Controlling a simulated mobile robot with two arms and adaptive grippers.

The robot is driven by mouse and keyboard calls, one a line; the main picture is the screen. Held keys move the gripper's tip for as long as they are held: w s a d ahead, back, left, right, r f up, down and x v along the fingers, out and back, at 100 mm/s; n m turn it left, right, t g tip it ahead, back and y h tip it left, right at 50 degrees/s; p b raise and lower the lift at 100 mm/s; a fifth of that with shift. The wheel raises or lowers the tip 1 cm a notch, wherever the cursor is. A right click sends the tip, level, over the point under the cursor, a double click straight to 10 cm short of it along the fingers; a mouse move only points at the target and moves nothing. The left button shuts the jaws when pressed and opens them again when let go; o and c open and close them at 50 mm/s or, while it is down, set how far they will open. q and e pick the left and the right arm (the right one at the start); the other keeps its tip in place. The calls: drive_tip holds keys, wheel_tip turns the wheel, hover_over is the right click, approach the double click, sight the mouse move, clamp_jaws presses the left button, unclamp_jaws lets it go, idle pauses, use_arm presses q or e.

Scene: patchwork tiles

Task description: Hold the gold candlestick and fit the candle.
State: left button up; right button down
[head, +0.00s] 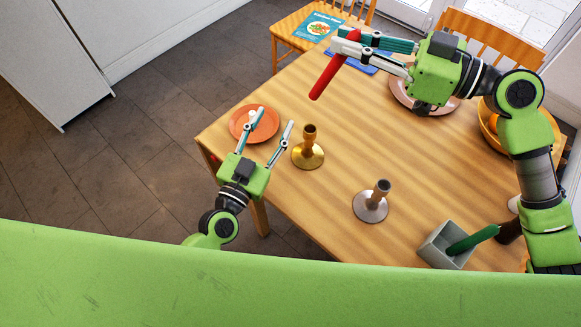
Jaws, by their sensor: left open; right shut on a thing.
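The gold candlestick (308,154) stands upright on the wooden table, its socket empty. A silver candlestick (371,206) stands upright nearer to me and to the right, also empty. My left gripper (272,132) is open and empty, just left of the gold candlestick and apart from it. My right gripper (352,43) is shut on a red candle (331,71). The candle is tilted, its lower end pointing down and left, above the far part of the table. A green candle (472,239) leans in a grey box (446,246) at the near right.
An orange plate (242,131) lies at the table's left corner, partly behind my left gripper. A pink plate (399,98) and an orange bowl (487,126) are partly hidden by my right arm. A blue item (362,67) lies at the back. The table's middle is clear.

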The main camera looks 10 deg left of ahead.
use_arm(q)
drive_tip(key=n, duration=0.2)
approach(307, 136)
drive_tip(key=r, duration=0.1)
use_arm(e)
drive_tip(key=shift+s+r, duration=0.1)
drive_tip(key=shift+s, duration=0.05)
use_arm(q)
drive_tip(key=shift+g, duration=0.4)
drive_tip(key=x, duration=1.1)
drive_tip(key=shift+w+f, duration=0.15)
drive_tip(key=shift+w, duration=0.25)
clamp_jaws()
